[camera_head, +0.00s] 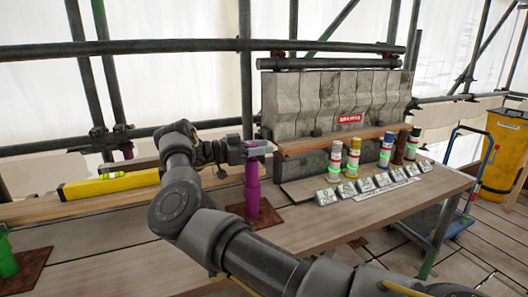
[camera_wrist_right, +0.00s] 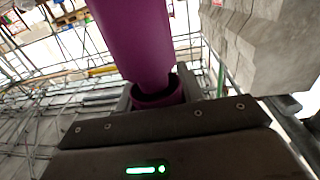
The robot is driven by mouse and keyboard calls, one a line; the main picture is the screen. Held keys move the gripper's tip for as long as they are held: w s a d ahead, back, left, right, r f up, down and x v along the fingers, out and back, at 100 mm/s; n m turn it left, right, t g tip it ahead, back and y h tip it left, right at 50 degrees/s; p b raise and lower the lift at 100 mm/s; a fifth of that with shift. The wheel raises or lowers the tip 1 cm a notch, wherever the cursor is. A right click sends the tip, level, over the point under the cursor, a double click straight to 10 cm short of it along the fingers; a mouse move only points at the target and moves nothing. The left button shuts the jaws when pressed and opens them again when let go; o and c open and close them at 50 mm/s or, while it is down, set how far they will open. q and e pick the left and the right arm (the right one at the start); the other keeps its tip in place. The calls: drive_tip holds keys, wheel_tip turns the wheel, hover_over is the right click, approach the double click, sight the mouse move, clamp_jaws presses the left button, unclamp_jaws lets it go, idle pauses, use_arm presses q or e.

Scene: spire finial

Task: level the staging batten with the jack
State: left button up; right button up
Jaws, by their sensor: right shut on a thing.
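The staging batten (camera_head: 40,212) is a long pale wooden beam across the left of the bench. A yellow spirit level (camera_head: 110,184) with a green vial lies along it. A purple jack (camera_head: 252,195) stands upright on a rusty plate near the batten's right end. My right gripper (camera_head: 258,150) is shut on the top part of the purple jack. In the right wrist view the purple post (camera_wrist_right: 135,40) fills the space beyond the gripper body; the finger contact is partly hidden. My right forearm hides part of the batten. My left gripper is not in view.
A green jack (camera_head: 8,258) stands at the left edge. A grey stone block (camera_head: 335,105) is behind the bench. Several coloured canisters and small labelled blocks (camera_head: 365,184) stand on the right. A blue trolley (camera_head: 455,225) is beyond. Scaffold tubes run behind.

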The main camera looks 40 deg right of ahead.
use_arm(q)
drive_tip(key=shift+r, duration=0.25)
use_arm(e)
drive_tip(key=shift+w+a, duration=0.15)
drive_tip(key=shift+a, duration=0.1)
drive_tip(key=o, duration=0.6)
drive_tip(key=shift+r, duration=0.1)
drive_tip(key=o, duration=0.4)
drive_tip(key=shift+w+a+r, duration=0.1)
drive_tip(key=shift+w+a, duration=0.05)
drive_tip(key=shift+a, duration=0.2)
drive_tip(key=shift+w+a, duration=0.15)
drive_tip(key=shift+a, duration=0.2)
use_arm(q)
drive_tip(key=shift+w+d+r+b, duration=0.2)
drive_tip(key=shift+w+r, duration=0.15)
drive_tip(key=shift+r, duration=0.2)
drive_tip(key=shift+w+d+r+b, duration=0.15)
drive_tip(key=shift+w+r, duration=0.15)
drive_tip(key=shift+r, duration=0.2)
use_arm(e)
drive_tip(key=v, duration=0.9)
drive_tip(key=shift+a, duration=0.2)
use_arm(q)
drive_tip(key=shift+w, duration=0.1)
